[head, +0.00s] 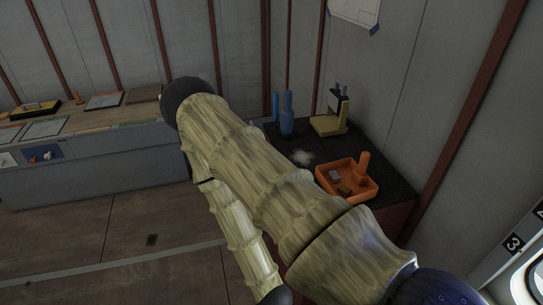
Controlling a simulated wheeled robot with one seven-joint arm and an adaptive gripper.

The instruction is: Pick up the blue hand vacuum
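A blue object (287,117), which looks like the hand vacuum, stands upright towards the back left of a dark-topped counter (372,147). A thinner blue upright piece (276,106) is just to its left; I cannot tell whether the two are joined. My arm crosses the middle of the head view, in front of the counter's left part, with its elbow to the left of the blue object. My gripper is out of view below the bottom edge, so what it holds does not show.
An orange tray (370,195) with small items and an upright orange piece sits at the counter's front. A tan and black device (328,124) stands at the back. A pale patch (302,157) lies between them. A long workbench (95,168) stands left; open floor (130,220) lies before it.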

